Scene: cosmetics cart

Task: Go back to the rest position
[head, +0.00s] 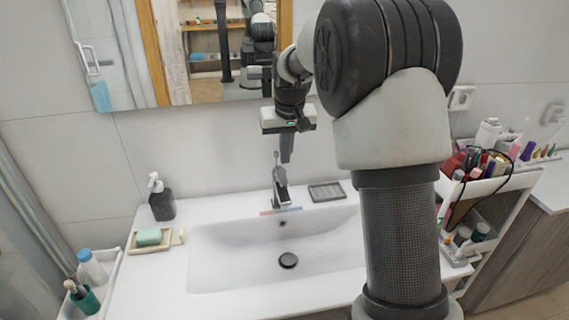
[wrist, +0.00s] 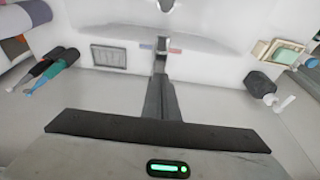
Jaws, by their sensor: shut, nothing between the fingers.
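My gripper (head: 287,150) hangs above the faucet (head: 281,188) at the back of the sink, with its fingers pointing down. In the wrist view, my gripper (wrist: 158,100) is shut and holds nothing. Its fingers appear in line with the faucet (wrist: 160,45) there. My arm spans the right half of the head view and hides part of the sink's right side.
The white sink (head: 215,262) is empty. A dark soap dispenser (head: 161,202) and a soap dish (head: 134,243) with green soap (head: 149,236) stand at left. A grey tray (head: 327,191) lies right of the faucet. A cosmetics cart (head: 515,182) stands at right. A mirror (head: 205,55) hangs behind.

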